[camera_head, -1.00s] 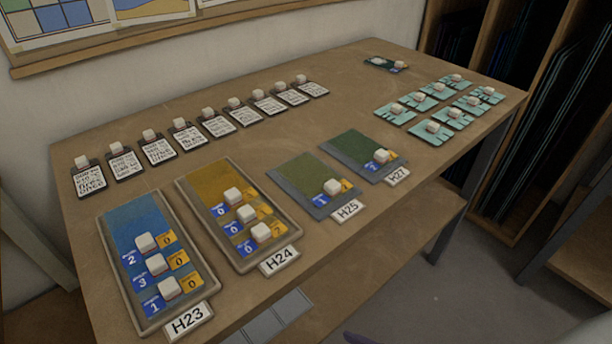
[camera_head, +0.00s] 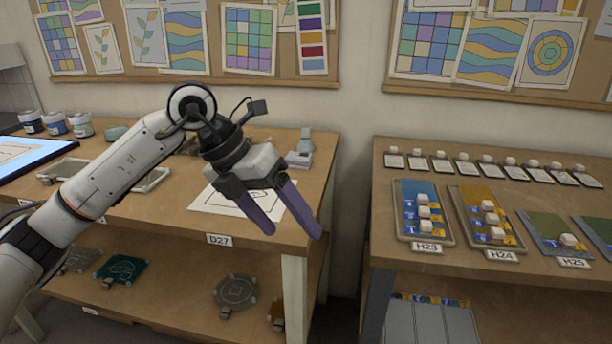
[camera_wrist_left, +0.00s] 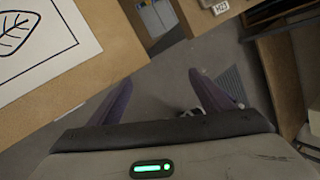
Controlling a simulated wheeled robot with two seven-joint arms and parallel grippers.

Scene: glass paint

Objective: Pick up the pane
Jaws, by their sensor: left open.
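My left gripper (camera_head: 292,231) hangs open and empty in front of the right edge of the left table. Its two purple fingers are spread apart in the left wrist view (camera_wrist_left: 160,82), with only floor between them. Flat coloured pieces that may be panes lie on the right table: a blue one (camera_head: 418,190) at label H23, an amber one (camera_head: 478,195) at H24 and a green one (camera_head: 546,223) at H25. Each carries one or more white blocks. I cannot tell which is the task's pane. My gripper is well left of them. My right gripper is not in view.
A white sheet with a line drawing (camera_head: 225,199) lies on the left table (camera_head: 306,172), labelled D27. A gap separates it from the right table (camera_head: 385,225). Small cards with white blocks line the right table's back. The lower shelf (camera_head: 170,291) holds several flat items.

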